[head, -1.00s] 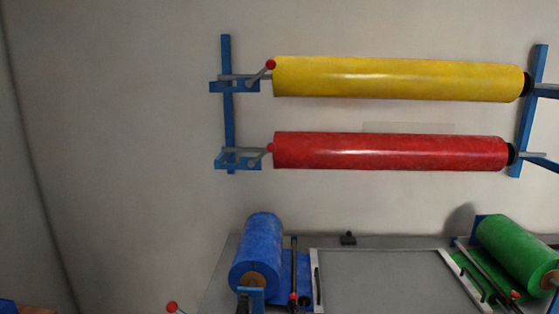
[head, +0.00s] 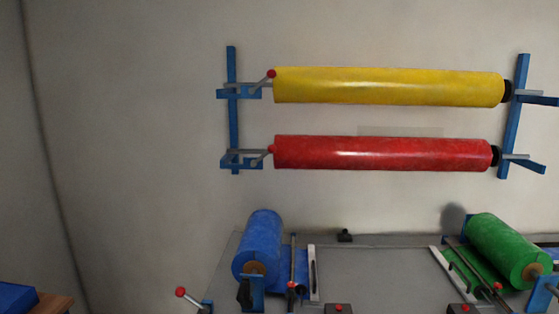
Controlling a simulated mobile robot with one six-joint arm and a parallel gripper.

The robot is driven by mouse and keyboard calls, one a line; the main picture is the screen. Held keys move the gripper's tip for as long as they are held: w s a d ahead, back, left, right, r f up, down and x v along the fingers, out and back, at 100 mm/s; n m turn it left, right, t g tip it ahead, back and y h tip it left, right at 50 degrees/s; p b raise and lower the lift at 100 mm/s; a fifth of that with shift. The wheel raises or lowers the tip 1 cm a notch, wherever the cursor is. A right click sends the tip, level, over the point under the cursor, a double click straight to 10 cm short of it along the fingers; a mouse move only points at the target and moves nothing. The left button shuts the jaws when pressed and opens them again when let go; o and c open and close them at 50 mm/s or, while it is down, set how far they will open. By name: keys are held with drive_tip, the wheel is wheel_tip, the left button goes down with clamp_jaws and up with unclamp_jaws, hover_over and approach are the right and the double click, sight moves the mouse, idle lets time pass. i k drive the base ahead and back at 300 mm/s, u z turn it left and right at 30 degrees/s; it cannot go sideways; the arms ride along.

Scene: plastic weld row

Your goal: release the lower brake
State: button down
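The lower brake lever (head: 264,155) is a short grey bar with a red ball tip. It sits at the left end of the red roll (head: 383,153), on the lower arm of the blue wall rack (head: 233,125). Its ball is up and to the right, close to the roll's end; I cannot tell whether it touches. The upper brake lever (head: 264,80) has the same form and stands beside the yellow roll (head: 388,86). My gripper is not in view.
Below the rack is a grey table (head: 378,268) with a blue roll (head: 258,245) at left and a green roll (head: 508,248) at right. Another red-ball lever (head: 188,297) stands at the table's left. A wooden surface with a blue object (head: 15,297) is at lower left. The left wall is bare.

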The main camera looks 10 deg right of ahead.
sight(271, 149)
drive_tip(key=u, duration=0.25)
drive_tip(key=i, duration=0.9)
drive_tip(key=u, duration=0.8)
drive_tip(key=k, duration=0.35)
drive_tip(key=u, duration=0.2)
